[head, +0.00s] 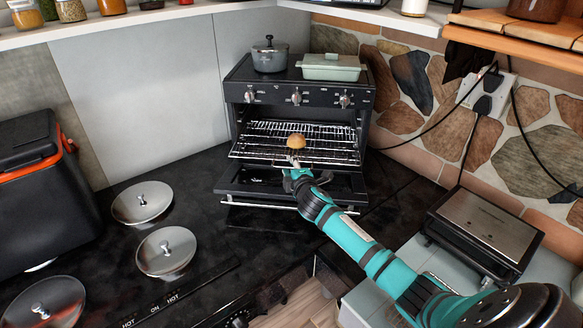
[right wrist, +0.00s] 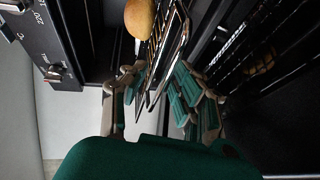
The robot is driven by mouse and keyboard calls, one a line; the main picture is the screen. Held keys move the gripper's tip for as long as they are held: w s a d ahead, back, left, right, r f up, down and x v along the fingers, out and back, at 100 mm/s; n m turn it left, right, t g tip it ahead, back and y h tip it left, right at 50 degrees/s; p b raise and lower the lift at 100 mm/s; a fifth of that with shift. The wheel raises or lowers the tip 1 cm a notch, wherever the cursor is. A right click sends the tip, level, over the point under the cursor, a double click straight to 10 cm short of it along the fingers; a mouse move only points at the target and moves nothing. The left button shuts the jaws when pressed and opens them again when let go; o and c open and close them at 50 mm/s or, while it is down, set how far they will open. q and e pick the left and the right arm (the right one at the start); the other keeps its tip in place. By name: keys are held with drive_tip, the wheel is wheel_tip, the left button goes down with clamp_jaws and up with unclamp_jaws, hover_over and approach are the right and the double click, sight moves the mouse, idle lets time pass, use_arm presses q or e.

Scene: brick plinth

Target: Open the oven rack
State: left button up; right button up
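The black toaster oven (head: 298,111) stands against the back wall with its door (head: 250,188) folded down. The wire oven rack (head: 262,150) sits partly out past the oven's front, above the door. A brown bread roll (head: 296,141) lies on it. My right gripper (head: 297,172) is at the middle of the rack's front edge. In the right wrist view, the fingers of my right gripper (right wrist: 155,98) are spread on either side of the rack (right wrist: 160,55). The roll (right wrist: 140,17) shows near the top. I cannot tell whether a finger touches the wire. My left gripper is out of view.
A grey pot (head: 270,57) and a green lidded dish (head: 331,67) stand on the oven. Several round metal lids (head: 166,250) lie on the black counter at left. A metal grill (head: 485,225) stands at right. Counter left of the oven is partly clear.

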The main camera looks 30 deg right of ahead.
drive_tip(key=shift+s+a, duration=0.15)
drive_tip(key=shift+s, duration=0.05)
drive_tip(key=v, duration=1.1)
drive_tip(key=shift+s+a+r, duration=0.15)
drive_tip(key=shift+s+r, duration=0.05)
drive_tip(key=shift+s, duration=0.1)
